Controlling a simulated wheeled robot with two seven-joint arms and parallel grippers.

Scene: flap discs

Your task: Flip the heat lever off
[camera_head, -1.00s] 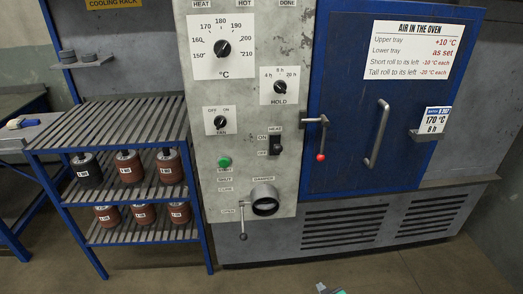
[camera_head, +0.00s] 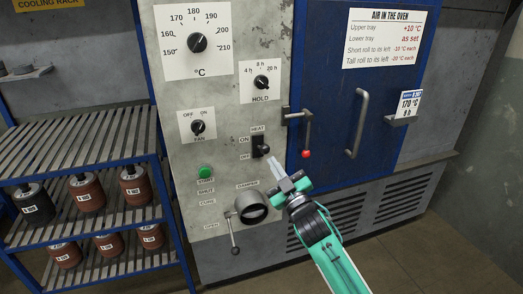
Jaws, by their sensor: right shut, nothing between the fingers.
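The heat lever (camera_head: 261,145) is a small dark switch on the grey control panel, under a HEAT label and beside ON and OFF labels. Its knob appears to point toward the lower right, but it is too small to tell its setting surely. My right gripper (camera_head: 273,163) reaches up from the bottom right, its pale fingers shut and empty. The fingertips are just below and right of the lever; whether they touch it I cannot tell. My left gripper is not in view.
The blue oven door (camera_head: 345,95) is right of the panel, with a red-tipped latch handle (camera_head: 306,135) close to my gripper. Below are a round damper port (camera_head: 252,208) and its lever (camera_head: 234,238). A cooling rack (camera_head: 85,140) with several rolls stands at left.

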